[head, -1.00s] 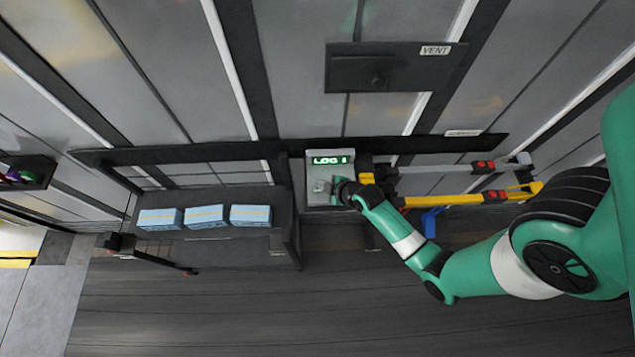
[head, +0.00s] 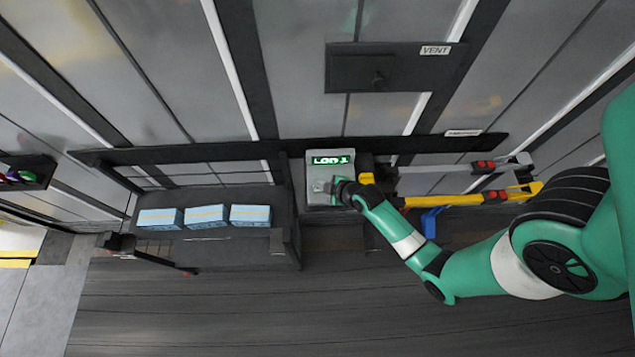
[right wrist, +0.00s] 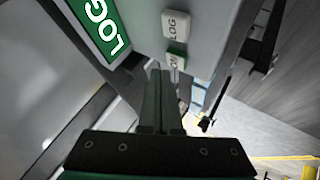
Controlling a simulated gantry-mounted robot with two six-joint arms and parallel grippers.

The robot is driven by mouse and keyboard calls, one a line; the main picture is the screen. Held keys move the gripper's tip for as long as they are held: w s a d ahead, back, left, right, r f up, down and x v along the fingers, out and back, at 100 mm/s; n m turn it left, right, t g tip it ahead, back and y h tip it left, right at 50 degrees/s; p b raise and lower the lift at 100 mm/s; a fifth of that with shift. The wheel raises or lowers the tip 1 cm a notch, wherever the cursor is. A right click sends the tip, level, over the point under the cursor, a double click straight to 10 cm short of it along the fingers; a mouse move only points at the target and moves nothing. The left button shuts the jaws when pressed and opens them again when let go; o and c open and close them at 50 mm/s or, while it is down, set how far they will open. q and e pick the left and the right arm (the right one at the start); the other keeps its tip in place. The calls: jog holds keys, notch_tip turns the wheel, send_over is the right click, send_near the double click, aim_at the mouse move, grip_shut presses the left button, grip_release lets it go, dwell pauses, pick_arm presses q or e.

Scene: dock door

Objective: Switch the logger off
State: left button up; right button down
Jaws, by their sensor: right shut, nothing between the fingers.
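The logger (head: 317,175) is a grey box on the dark rail, with a lit green display (head: 331,160) that seems to read LOG and a figure. In the right wrist view the green LOG display (right wrist: 97,27) is at the upper left. A pale tag marked LOG (right wrist: 176,24) and a green-topped switch (right wrist: 176,56) with partly hidden lettering sit on the box face. My right gripper (right wrist: 160,72) is shut and empty, its fingertips close to the green switch; whether they touch it I cannot tell. In the head view my right gripper (head: 338,187) is at the logger's lower right. My left gripper is out of view.
A dark panel labelled VENT (head: 376,72) is above the logger. Yellow and grey bars (head: 465,198) with red parts and a blue hook (head: 430,222) are to the right. Several blue boxes (head: 205,216) stand on a dark shelf at the left.

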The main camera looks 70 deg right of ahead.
jog(key=shift+f, duration=0.1)
dwell(0.5)
jog(key=shift+f+b, duration=0.35)
jog(key=shift+f+b, duration=0.45)
jog(key=shift+f, duration=0.05)
dwell(0.6)
jog(key=shift+r+p, duration=0.95)
notch_tip(320, 180, up, 5)
jog(key=p, duration=0.5)
dwell(0.8)
